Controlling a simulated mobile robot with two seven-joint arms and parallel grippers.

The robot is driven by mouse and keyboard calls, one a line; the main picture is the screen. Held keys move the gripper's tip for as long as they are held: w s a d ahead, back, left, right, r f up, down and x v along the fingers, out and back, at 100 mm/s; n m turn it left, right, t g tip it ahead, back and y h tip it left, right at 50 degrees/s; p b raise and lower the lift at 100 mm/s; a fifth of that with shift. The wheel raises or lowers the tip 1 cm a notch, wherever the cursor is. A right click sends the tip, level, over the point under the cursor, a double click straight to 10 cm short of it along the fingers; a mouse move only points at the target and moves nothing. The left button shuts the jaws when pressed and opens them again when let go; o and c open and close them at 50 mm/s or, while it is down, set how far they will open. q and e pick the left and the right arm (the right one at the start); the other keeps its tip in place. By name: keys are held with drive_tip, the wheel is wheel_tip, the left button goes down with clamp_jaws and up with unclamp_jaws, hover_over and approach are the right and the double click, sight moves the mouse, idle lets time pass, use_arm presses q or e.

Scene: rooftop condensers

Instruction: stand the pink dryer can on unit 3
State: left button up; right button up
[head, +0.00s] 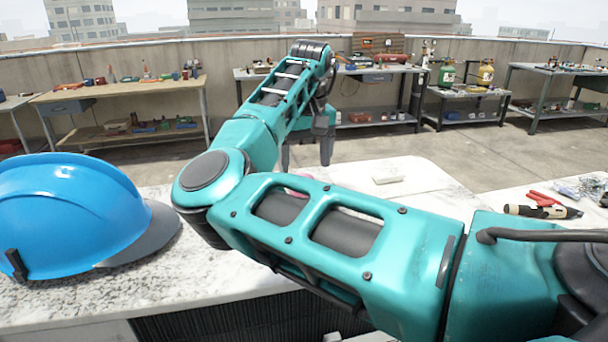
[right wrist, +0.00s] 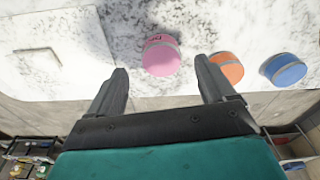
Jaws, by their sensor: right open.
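The pink can (right wrist: 160,58) is short and round with a grey band, on a white marble-like top. In the right wrist view it appears between and just beyond the fingertips of my right gripper (right wrist: 161,68). The jaws are open and empty. In the head view my right gripper (head: 306,152) hangs over the far part of the top; only a bit of pink shows by my forearm, which hides most of the can. No label for unit 3 is readable. My left gripper is not in view.
An orange can (right wrist: 227,69) and a blue can (right wrist: 284,70) stand right of the pink one. A blue hard hat (head: 65,215) sits on the near left top. A pale block (head: 388,180) lies on the white top. Red-handled pliers (head: 544,199) lie at right.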

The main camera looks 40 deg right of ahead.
wheel_tip(320, 180, up, 7)
drive_tip(key=shift+s+a, duration=0.15)
drive_tip(key=shift+s, duration=0.2)
drive_tip(key=shift+f, duration=0.1)
idle(0.3)
